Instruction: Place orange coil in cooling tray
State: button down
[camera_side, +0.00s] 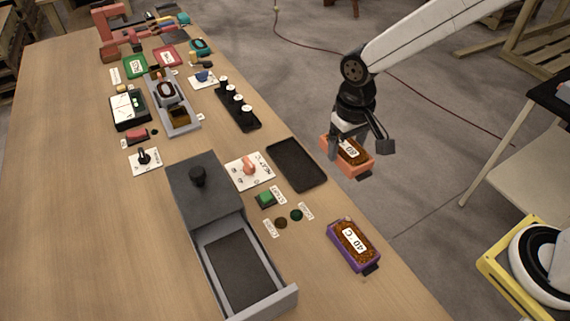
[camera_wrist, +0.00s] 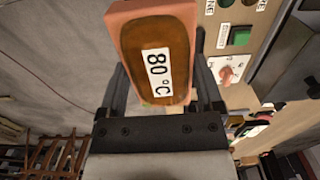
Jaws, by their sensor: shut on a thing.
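An orange block (camera_side: 331,145) with a brown top and a white "80 °C" label is between the fingers of my gripper (camera_side: 358,147); I take it to be the orange coil. My gripper is shut on it and holds it in the air beyond the table's right edge. In the wrist view the orange block (camera_wrist: 122,32) fills the upper middle, between the fingers (camera_wrist: 165,95). A flat, empty black tray (camera_side: 297,165), which may be the cooling tray, lies at the table's right edge, left of the held block.
A purple block (camera_side: 339,243) labelled "40 °C" sits at the right edge, nearer the camera. A grey box (camera_side: 205,190) has its drawer (camera_side: 283,299) open and empty. A red dial (camera_side: 249,168), green button (camera_side: 265,199) and black rack (camera_side: 238,106) with several white-topped pegs stand nearby.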

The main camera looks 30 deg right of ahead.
jog(key=w+a+f, duration=0.2)
jog(key=w+f, duration=0.2)
jog(key=w, duration=0.5)
send_over(295, 164)
jog(key=s, duration=0.1)
jog(key=f, duration=0.4)
jog(key=shift+s+d+f, duration=0.1)
jog(key=shift+s+d, duration=0.1)
jog(key=shift+w+a+f, duration=0.15)
jog(key=shift+w+f, duration=0.3)
jog(key=shift+f, duration=0.1)
jog(key=shift+w+f, duration=0.2)
jog(key=shift+f, duration=1.55)
jog(key=shift+f, duration=0.15)
grip_release()
